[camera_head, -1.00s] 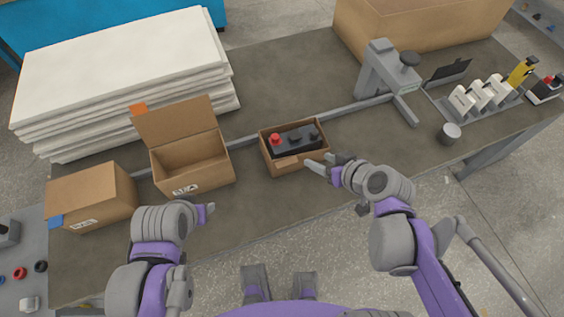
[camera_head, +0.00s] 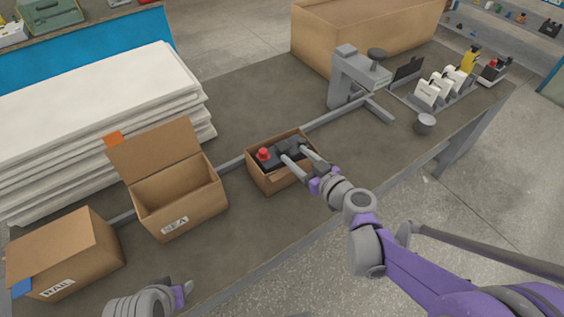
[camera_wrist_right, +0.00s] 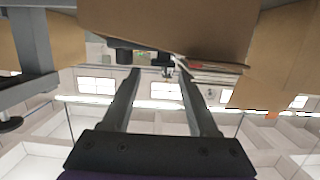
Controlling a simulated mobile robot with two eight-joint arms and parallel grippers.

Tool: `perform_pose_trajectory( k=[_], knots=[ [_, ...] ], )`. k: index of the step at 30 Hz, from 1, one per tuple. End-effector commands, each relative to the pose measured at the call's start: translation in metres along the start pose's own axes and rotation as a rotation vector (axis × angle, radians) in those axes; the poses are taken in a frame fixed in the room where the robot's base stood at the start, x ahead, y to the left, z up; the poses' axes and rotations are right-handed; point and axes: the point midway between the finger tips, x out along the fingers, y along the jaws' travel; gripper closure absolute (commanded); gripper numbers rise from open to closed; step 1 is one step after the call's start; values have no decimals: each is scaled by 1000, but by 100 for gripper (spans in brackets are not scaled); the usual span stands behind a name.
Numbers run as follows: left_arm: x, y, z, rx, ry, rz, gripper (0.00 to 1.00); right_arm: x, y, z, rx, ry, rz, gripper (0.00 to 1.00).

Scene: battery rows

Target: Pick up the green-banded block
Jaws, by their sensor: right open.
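A dark block with a red knob (camera_head: 263,154) and black knobs lies in a small open cardboard box (camera_head: 265,184) at mid-table. I cannot make out a green band on it in the head view. In the right wrist view a dark piece with a tiny green spot (camera_wrist_right: 142,55) shows beyond the fingers. My right gripper (camera_head: 293,153) is open, its fingers reaching over the box's near side at the block; contact is unclear. Both fingers (camera_wrist_right: 159,75) show apart with nothing gripped in the wrist view. My left gripper (camera_head: 184,290) is at the bottom left, partly shown, away from the box.
An open carton (camera_head: 180,202) and a closed carton (camera_head: 66,254) stand to the left. White stacked sheets (camera_head: 90,115) lie behind them. A grey stand (camera_head: 347,80) and a holder with white pieces (camera_head: 428,93) are at right. The front right table strip is clear.

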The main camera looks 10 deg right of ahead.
Motion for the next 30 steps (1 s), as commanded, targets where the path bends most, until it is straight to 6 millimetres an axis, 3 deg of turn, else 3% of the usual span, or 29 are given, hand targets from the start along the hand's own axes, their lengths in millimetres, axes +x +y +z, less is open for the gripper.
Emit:
perform_pose_trajectory(
  k=[8,15,25,30],
  knots=[
    [4,0,2,0,-1,0,50,25,-2,1,1,-1,-1,40],
    [9,0,4,0,-3,0,50,61,-4,2,1,-1,-2,40],
    [9,0,5,0,-3,0,50,68,-3,2,1,-1,0,40],
    [9,0,5,0,-3,0,50,68,-3,2,1,-1,0,71]
  ],
)
